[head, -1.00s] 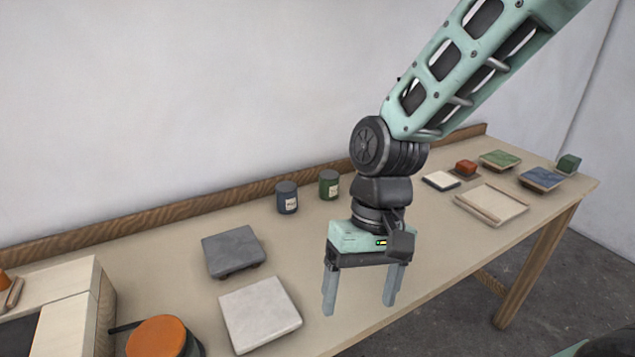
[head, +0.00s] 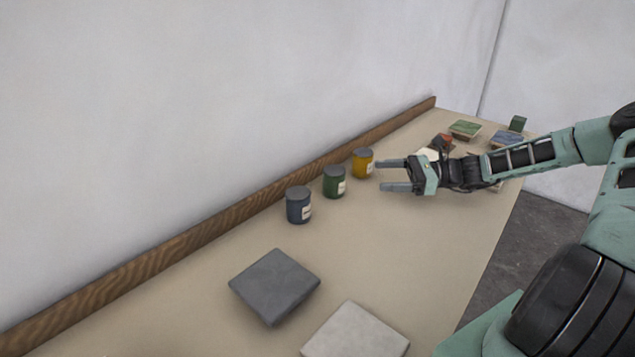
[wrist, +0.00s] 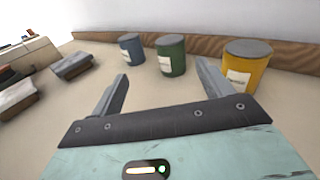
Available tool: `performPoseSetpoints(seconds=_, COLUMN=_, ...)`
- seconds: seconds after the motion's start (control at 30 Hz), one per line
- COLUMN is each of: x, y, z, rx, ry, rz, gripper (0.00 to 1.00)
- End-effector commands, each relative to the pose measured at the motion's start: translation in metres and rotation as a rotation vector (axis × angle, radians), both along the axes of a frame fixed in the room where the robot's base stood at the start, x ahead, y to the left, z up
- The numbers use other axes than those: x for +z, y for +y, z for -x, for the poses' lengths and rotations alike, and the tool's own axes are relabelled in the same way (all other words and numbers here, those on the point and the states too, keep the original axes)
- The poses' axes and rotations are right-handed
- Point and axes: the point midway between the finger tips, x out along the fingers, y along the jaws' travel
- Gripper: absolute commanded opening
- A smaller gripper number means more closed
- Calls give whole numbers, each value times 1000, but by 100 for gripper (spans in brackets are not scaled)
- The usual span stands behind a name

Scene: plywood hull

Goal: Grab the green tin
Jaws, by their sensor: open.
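The green tin (head: 334,182) stands upright on the table near the back ledge, between the blue tin (head: 299,205) and the yellow tin (head: 363,163). It has a grey lid and a pale label. In the wrist view the green tin (wrist: 171,56) stands beyond the fingertips, between and above them in the picture. My gripper (head: 381,177) is open and empty, its fingers pointing left toward the tins. In the wrist view my gripper (wrist: 162,75) has nothing between its fingers. A gap of table shows between the fingers and the green tin.
The yellow tin (wrist: 245,68) stands close right of the fingers in the wrist view; the blue tin (wrist: 132,49) is left. A wooden ledge (head: 215,213) runs behind the tins. A grey slab (head: 275,286) and a pale slab (head: 356,333) lie nearer, with clear table around them.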

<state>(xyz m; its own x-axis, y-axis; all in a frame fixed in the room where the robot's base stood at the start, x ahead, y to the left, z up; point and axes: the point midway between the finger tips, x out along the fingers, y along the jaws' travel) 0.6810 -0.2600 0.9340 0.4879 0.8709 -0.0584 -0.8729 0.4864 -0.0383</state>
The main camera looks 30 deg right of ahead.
Motion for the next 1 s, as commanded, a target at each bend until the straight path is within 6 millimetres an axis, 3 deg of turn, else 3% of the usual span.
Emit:
performPoseSetpoints(seconds=0.03, x=0, y=-14, z=0, rx=-41, ry=1, rz=-34, gripper=79)
performPoseSetpoints(seconds=0.1, x=0, y=-25, z=0, rx=-71, ry=1, rz=-61, gripper=79)
performPoseSetpoints(seconds=0.2, x=1, y=-25, z=-3, rx=-84, ry=2, rz=-75, gripper=79)
performPoseSetpoints(seconds=0.7, x=1, y=56, z=-56, rx=-81, ry=3, rz=-74, gripper=79)
performPoseSetpoints(seconds=1.0, x=-1, y=77, z=-69, rx=-82, ry=3, rz=-72, gripper=79)
